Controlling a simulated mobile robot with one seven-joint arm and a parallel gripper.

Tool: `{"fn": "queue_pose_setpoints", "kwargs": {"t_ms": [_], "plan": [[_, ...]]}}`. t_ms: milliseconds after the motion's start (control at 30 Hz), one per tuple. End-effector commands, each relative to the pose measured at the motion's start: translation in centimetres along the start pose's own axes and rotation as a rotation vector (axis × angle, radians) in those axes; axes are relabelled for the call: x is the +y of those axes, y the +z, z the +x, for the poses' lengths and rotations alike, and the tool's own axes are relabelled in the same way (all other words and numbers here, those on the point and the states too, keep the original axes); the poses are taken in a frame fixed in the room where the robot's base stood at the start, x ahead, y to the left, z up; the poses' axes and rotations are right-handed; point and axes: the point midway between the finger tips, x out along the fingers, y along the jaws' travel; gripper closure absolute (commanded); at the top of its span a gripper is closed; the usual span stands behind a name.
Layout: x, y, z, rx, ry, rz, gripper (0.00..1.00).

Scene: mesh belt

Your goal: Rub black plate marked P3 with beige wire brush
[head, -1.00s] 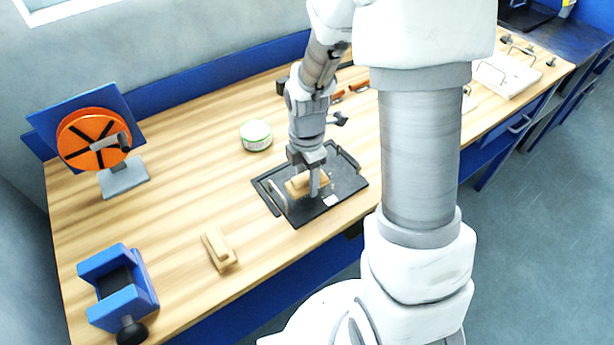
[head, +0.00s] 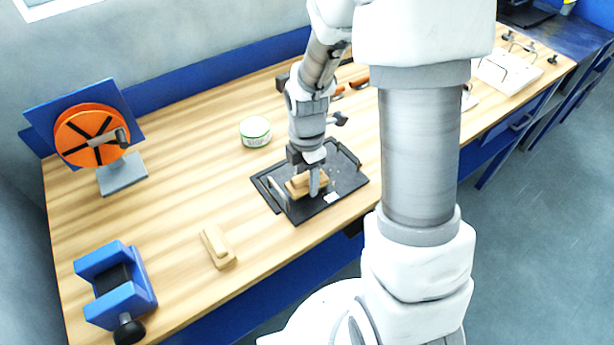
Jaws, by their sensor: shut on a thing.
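The black plate (head: 335,206) lies on the wooden bench, with a raised handle at each side and a small white label near its front edge. I cannot read the label. My gripper (head: 314,185) points down over the middle of the plate and is shut on a beige wire brush (head: 298,189). The brush is at the plate's surface; its underside is hidden, so I cannot tell whether its bristles touch. My fingers cover part of the brush.
A second beige wooden block or brush (head: 217,246) lies on the bench to the left. A green-white tin (head: 256,132) stands behind the plate. A blue vise (head: 118,287) and an orange wheel on a stand (head: 90,137) are at the left. Bench between them is clear.

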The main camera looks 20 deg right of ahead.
Motion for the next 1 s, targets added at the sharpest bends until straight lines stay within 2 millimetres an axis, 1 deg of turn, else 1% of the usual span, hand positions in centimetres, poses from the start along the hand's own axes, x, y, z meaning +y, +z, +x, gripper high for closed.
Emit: {"fn": "queue_pose_setpoints", "kwargs": {"t_ms": [367, 467, 567, 800, 1000], "plan": [[0.0, 0.0, 0.8, 0.000, 0.000, 0.000, 0.89], [0.0, 0.1, 0.7, 0.000, 0.000, 0.001, 0.89], [0.0, 0.7, 0.7, 0.000, 0.000, 0.004, 0.89], [0.2, 2.8, 0.5, 0.000, 0.000, 0.004, 0.89], [0.2, 3.6, 0.5, 0.000, 0.000, 0.001, 0.89]]}}
